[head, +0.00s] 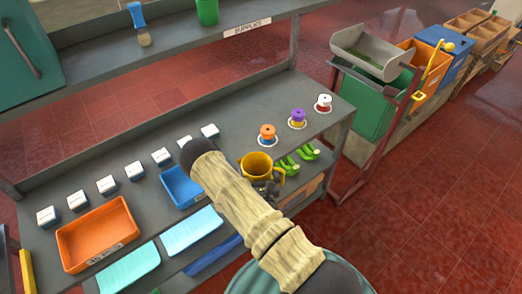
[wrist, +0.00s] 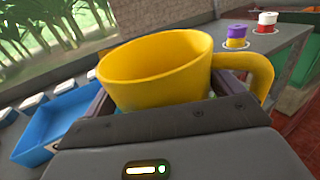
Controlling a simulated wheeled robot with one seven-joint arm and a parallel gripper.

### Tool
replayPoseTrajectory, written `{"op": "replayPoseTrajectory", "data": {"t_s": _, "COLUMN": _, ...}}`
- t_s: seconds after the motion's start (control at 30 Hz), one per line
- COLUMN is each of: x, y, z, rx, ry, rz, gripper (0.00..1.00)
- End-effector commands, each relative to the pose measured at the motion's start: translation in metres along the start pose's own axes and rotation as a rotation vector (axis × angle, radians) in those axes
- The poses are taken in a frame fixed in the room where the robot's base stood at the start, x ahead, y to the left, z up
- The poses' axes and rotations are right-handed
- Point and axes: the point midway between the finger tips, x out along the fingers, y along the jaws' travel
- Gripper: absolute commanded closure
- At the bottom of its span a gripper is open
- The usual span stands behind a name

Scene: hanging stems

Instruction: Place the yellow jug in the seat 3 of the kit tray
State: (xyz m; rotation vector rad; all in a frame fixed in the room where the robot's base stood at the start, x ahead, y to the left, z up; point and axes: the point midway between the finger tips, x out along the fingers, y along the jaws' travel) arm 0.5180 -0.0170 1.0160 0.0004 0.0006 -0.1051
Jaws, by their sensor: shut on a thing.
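The yellow jug (head: 257,166) is held upright, its mouth up, above the grey bench right of my arm in the head view. In the wrist view the jug (wrist: 155,75) fills the middle, with its handle to the right. My gripper (wrist: 160,112) is shut on the jug's lower body; in the head view my gripper (head: 266,186) is partly hidden by the jug and arm. The kit tray and its seat 3 cannot be made out for sure. A blue tray (head: 174,197) is partly behind my arm; an orange tray (head: 70,238) bears an unreadable label.
Spools, orange (head: 267,135), purple (head: 298,118) and white-and-red (head: 323,103), stand on the bench near the jug. Several white-and-blue blocks (head: 106,185) line the bench. A shelf (head: 180,45) hangs above the back.

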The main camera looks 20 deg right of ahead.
Motion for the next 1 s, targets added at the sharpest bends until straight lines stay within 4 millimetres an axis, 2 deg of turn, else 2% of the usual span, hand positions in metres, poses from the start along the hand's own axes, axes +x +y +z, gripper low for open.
{"op": "replayPoseTrajectory", "data": {"t_s": 0.03, "x": -0.007, "y": 0.004, "z": -0.012, "rx": -0.007, "ry": 0.005, "rz": 0.023, "gripper": 0.33}}
{"op": "replayPoseTrajectory", "data": {"t_s": 0.23, "x": -0.023, "y": 0.012, "z": -0.043, "rx": -0.007, "ry": 0.002, "rz": 0.081, "gripper": 0.33}}
{"op": "replayPoseTrajectory", "data": {"t_s": 0.5, "x": -0.029, "y": 0.015, "z": -0.085, "rx": -0.001, "ry": -0.001, "rz": 0.109, "gripper": 0.33}}
{"op": "replayPoseTrajectory", "data": {"t_s": 0.7, "x": -0.028, "y": 0.015, "z": -0.098, "rx": -0.001, "ry": -0.002, "rz": 0.106, "gripper": 0.33}}
{"op": "replayPoseTrajectory", "data": {"t_s": 1.0, "x": -0.028, "y": 0.015, "z": -0.096, "rx": -0.001, "ry": -0.001, "rz": 0.105, "gripper": 0.33}}
